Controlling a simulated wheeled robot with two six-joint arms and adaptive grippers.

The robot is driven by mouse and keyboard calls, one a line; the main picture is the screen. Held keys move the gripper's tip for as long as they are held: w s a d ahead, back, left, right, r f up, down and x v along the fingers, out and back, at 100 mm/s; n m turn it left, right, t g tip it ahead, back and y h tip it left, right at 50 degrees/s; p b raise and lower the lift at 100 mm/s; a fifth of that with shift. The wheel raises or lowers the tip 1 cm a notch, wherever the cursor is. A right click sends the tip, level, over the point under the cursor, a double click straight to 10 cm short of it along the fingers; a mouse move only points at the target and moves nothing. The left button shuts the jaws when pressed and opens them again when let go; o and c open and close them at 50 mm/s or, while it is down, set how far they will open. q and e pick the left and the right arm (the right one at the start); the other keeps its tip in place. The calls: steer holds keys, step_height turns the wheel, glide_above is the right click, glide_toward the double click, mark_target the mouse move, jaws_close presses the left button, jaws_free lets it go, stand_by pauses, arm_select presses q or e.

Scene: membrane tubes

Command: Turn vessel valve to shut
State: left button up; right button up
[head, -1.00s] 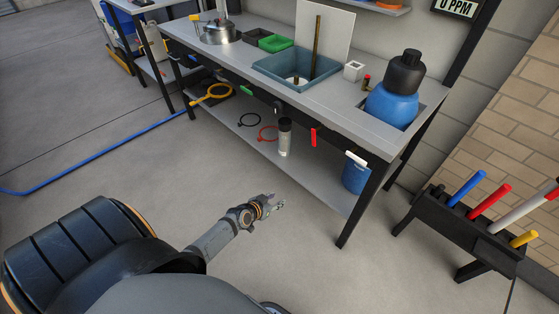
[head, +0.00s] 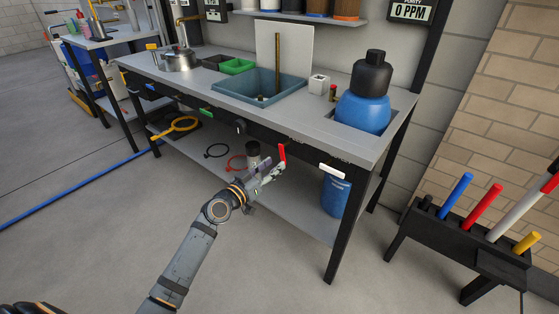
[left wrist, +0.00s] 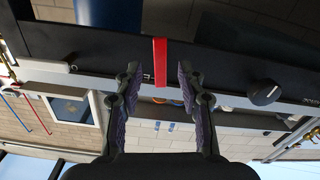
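A red valve handle (head: 282,152) hangs at the front edge of the workbench. It also shows in the left wrist view (left wrist: 160,62) as a straight red bar. My left gripper (head: 273,172) is at the handle in the head view. In the left wrist view the left gripper (left wrist: 160,72) is open, with the red handle between its two fingertips and a gap on each side. The blue vessel (head: 362,112) with a black cap sits in the bench top, above and right of the handle. My right gripper is not in view.
The workbench (head: 225,88) has a black front rail with a black knob (head: 240,128) left of the handle. A blue container (head: 335,196) stands on the lower shelf at right. A rack of colored rods (head: 460,235) stands at the right. The floor before the bench is clear.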

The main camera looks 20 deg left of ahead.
mark_target(282, 158)
arm_select(q)
steer(key=x, duration=0.4)
steer(key=shift+w, duration=0.2)
jaws_close()
